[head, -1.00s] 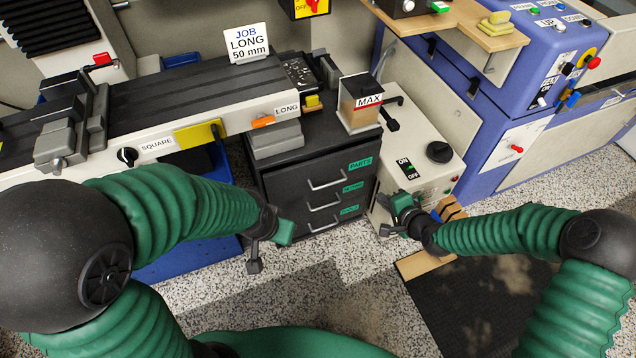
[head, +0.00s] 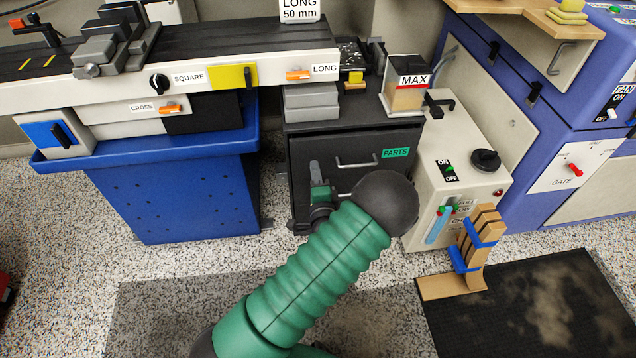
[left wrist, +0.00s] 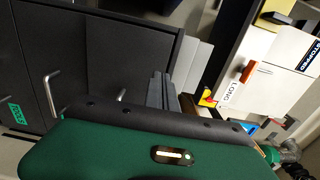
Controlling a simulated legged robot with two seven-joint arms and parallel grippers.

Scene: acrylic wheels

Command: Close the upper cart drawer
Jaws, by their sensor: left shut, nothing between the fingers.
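The upper drawer (head: 367,143) of the dark cart has a silver bar handle and a green PARTS label. I cannot tell whether its front stands out from the cart. My left gripper (head: 318,182) is in front of the cart, near the drawer front's lower left, shut and empty. My left forearm hides the cart's lower front. In the left wrist view, the green gripper body fills the bottom, with the PARTS label (left wrist: 15,113) and a bar handle (left wrist: 50,94) behind it. Contact between the gripper and drawer cannot be told. My right gripper is not identifiable.
A blue cabinet (head: 190,195) stands left of the cart, under the long machine bed. A white box (head: 462,185) with an ON/OFF switch stands right. A wooden stand (head: 470,255) and black mat (head: 535,310) lie at the lower right. Speckled floor is open in front.

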